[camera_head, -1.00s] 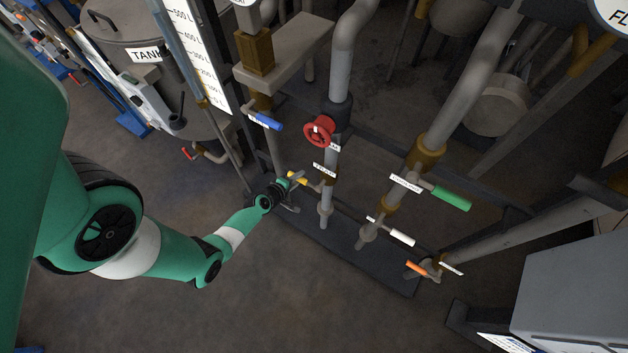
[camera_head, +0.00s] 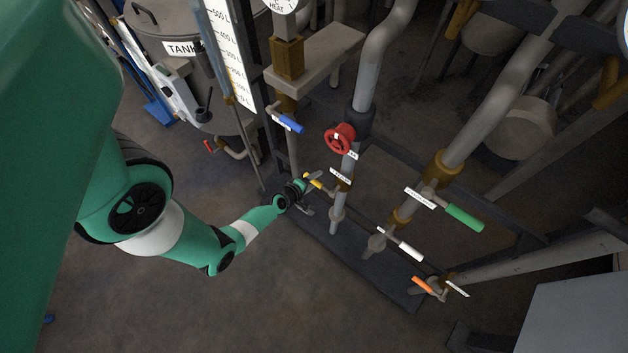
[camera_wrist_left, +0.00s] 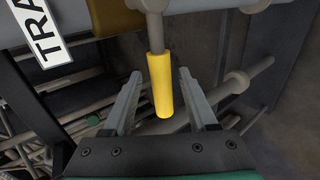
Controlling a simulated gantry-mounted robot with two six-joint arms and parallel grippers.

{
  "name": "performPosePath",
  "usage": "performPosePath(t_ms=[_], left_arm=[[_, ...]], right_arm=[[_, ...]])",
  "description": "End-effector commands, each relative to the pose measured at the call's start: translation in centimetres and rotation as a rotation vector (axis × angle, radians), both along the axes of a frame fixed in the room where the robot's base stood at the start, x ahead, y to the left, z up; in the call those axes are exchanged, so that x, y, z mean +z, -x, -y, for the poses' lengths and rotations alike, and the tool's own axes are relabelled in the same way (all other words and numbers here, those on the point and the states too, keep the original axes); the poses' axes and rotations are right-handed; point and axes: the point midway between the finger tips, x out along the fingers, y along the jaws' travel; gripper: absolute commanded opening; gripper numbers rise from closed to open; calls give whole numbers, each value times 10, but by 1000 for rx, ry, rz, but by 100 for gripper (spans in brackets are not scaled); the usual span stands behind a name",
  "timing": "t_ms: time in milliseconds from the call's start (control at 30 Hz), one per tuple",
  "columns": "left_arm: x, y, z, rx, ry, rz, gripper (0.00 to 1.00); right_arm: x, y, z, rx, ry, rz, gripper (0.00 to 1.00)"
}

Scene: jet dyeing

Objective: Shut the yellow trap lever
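The yellow trap lever (camera_head: 313,181) is a short yellow handle on a pipe low in the frame, beside the tip of my left gripper (camera_head: 314,193). In the left wrist view the yellow lever (camera_wrist_left: 160,86) points down toward the gripper from a grey stem. My left gripper (camera_wrist_left: 158,98) is open there, with one finger on each side of the lever and visible gaps between. A white label starting "TRA" (camera_wrist_left: 39,32) shows at the upper left of that view. My right gripper is not in view.
Other handles are near: blue (camera_head: 290,123), green (camera_head: 464,217), white (camera_head: 411,251) and orange (camera_head: 422,285). A red handwheel (camera_head: 340,138) is on the pipe above. A tank (camera_head: 187,22) stands at the upper left. The floor in front is clear.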

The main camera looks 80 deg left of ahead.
Motion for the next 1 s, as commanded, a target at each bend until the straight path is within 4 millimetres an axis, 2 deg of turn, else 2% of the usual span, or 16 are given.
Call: performPosePath(t_ms=[167, 267, 467, 700, 1000], left_arm=[[1, 2, 2, 1, 2, -1, 58], [9, 8, 8, 1, 3, -2, 58], [35, 34, 35, 2, 4, -2, 58], [58, 62, 64, 3, 2, 0, 58], [64, 67, 70, -1, 0, 0, 58]], right_arm=[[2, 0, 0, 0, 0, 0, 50], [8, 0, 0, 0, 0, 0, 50], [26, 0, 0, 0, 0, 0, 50], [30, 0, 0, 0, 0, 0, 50], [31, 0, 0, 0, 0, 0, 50]])
